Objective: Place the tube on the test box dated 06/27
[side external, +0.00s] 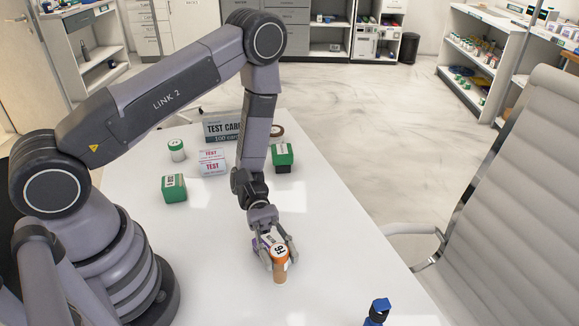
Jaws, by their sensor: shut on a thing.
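My gripper (274,258) is low over the front middle of the white table. It is shut on a tube (280,253) with an orange and white body, a dark printed mark and a brownish lower end. I cannot tell whether the tube's lower end touches the table. White test boxes with red print (212,163) sit further back, left of my forearm. A green box with a white label (174,188) is left of them, and another green box (283,156) is right of my forearm. No date is legible on any box.
A grey test card box (222,126) stands at the back, partly behind my arm. A white and green jar (177,150) is at the back left. A blue bottle (377,312) is at the front right. A grey chair (500,190) is beside the table. The table's middle (330,235) is clear.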

